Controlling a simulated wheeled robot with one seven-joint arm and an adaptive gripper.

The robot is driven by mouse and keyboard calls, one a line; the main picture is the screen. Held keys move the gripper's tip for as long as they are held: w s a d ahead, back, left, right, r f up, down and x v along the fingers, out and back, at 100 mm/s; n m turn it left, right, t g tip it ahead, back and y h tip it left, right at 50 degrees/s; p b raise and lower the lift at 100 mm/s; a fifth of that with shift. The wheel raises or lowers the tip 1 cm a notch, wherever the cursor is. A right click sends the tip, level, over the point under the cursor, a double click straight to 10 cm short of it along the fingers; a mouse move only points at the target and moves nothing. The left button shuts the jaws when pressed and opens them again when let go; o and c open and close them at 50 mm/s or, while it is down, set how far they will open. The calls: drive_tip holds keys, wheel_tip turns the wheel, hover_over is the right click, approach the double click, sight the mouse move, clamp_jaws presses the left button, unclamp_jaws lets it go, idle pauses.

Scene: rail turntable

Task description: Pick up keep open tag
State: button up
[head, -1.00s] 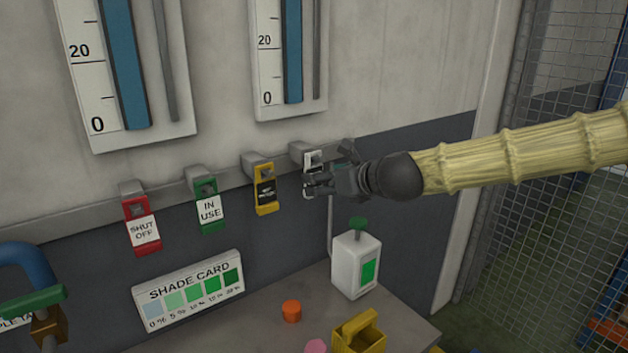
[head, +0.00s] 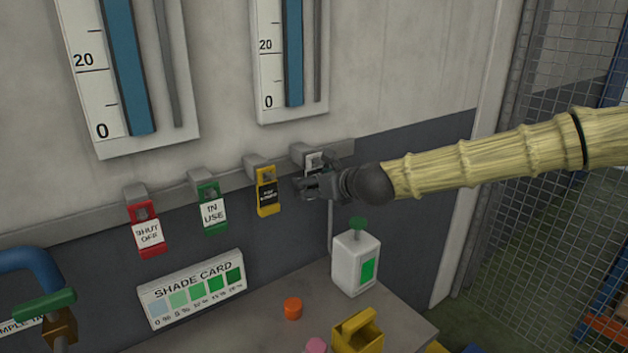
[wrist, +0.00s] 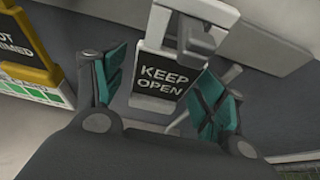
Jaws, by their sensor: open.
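The keep open tag (wrist: 162,82) is a white tag with a black label, hanging from a grey hook in the wrist view. In the head view only its upper part (head: 314,161) shows, with my gripper hiding the rest. My gripper (wrist: 160,88) is open, with a teal-padded finger on each side of the tag. The fingers are around the tag's lower part and not closed on it. In the head view my gripper (head: 308,187) reaches the rail from the right.
A yellow tag (head: 268,190) hangs close to the left of my gripper, then a green IN USE tag (head: 212,212) and a red SHUT OFF tag (head: 148,234). Below are a white bottle (head: 350,262), an orange cap (head: 293,308) and a yellow holder (head: 357,335).

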drive_tip(key=c, duration=1)
drive_tip(key=shift+o, duration=0.2)
drive_tip(key=shift+r, duration=0.15)
drive_tip(key=shift+r+b, duration=0.5)
drive_tip(key=s+d+b, duration=0.4)
drive_tip(key=s+d, duration=0.6)
drive_tip(key=s, duration=0.4)
drive_tip(key=shift+s+d, duration=0.3)
drive_tip(key=shift+d, duration=0.05)
drive_tip(key=shift+r, duration=0.1)
drive_tip(key=shift+r, duration=0.4)
